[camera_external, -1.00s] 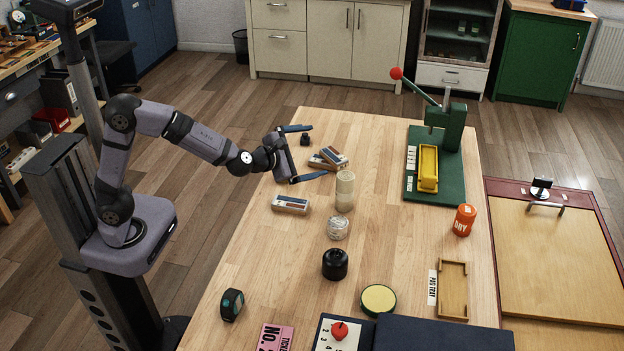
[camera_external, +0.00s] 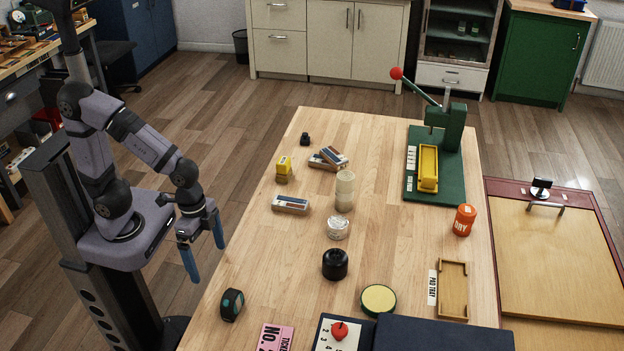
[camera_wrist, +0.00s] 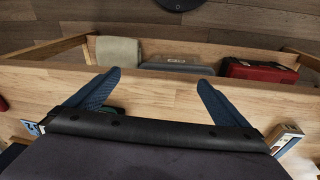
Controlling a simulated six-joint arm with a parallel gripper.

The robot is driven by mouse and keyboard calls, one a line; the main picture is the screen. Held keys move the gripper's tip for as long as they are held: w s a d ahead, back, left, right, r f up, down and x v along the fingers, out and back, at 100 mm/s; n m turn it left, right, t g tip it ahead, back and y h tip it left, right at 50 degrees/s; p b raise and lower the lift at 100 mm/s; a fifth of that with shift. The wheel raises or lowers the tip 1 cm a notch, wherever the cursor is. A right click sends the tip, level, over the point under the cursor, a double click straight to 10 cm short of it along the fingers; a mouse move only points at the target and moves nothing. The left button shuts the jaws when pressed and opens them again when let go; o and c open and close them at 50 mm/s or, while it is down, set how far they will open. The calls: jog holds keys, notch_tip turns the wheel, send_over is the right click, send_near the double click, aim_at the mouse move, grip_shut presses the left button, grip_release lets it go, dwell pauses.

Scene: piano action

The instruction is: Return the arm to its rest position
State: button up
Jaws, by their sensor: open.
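My gripper (camera_external: 206,262) hangs off the left side of the workbench (camera_external: 262,240), close to my base, with its blue fingers pointing down. The fingers are spread apart with nothing between them. In the wrist view my gripper (camera_wrist: 155,90) shows two separate blue fingers in front of the bench's wooden edge. My arm is folded back over its pedestal, clear of the bench top.
Near the bench's left side are a dark rounded device (camera_external: 232,304), a striped box (camera_external: 291,204) and a small yellow block (camera_external: 284,168). A green lever press (camera_external: 440,140) stands at the back right. A shelf under the bench holds a red case (camera_wrist: 258,71).

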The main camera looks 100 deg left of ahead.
jog(key=s+a+f+n+g+y+b, duration=0.1)
jog(key=s+a+f+b, duration=0.2)
jog(key=s+f+b, duration=0.5)
notch_tip(320, 180, up, 16)
jog(key=w+p, duration=0.2)
jog(key=p, duration=1.8)
jog(key=shift+w+d+r, duration=0.25)
jog(key=shift+w, duration=0.05)
